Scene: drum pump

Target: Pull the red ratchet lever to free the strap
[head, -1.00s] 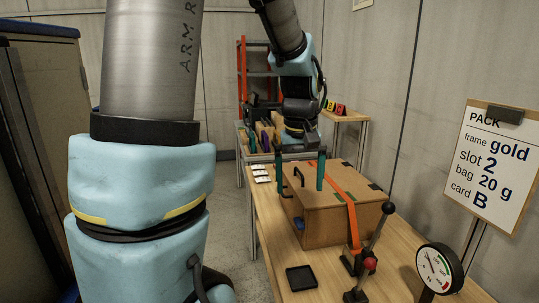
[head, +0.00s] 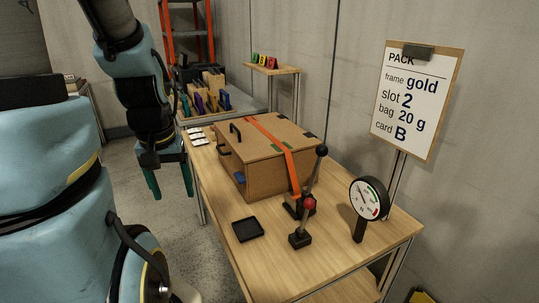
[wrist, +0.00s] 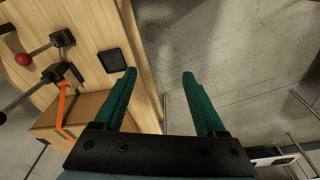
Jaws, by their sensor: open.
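A short lever with a red ball knob (head: 309,203) stands on a black base at the table's front right; its knob also shows in the wrist view (wrist: 23,59). Just behind it, a longer lever with a black knob (head: 321,150) leans right from a black mount at the lower end of the orange strap (head: 291,168). The strap runs over the lid of a brown box (head: 240,165) and down its side. My gripper (head: 170,186) hangs open and empty left of the table, pointing down, apart from both levers. In the wrist view its green fingers (wrist: 160,76) are spread over floor.
A black tray (head: 248,230) lies before the box. A dial gauge (head: 369,199) stands right of the levers, with a sign (head: 417,100) behind. White cards (head: 197,137) lie at the table's far left. The aisle left of the table is clear floor.

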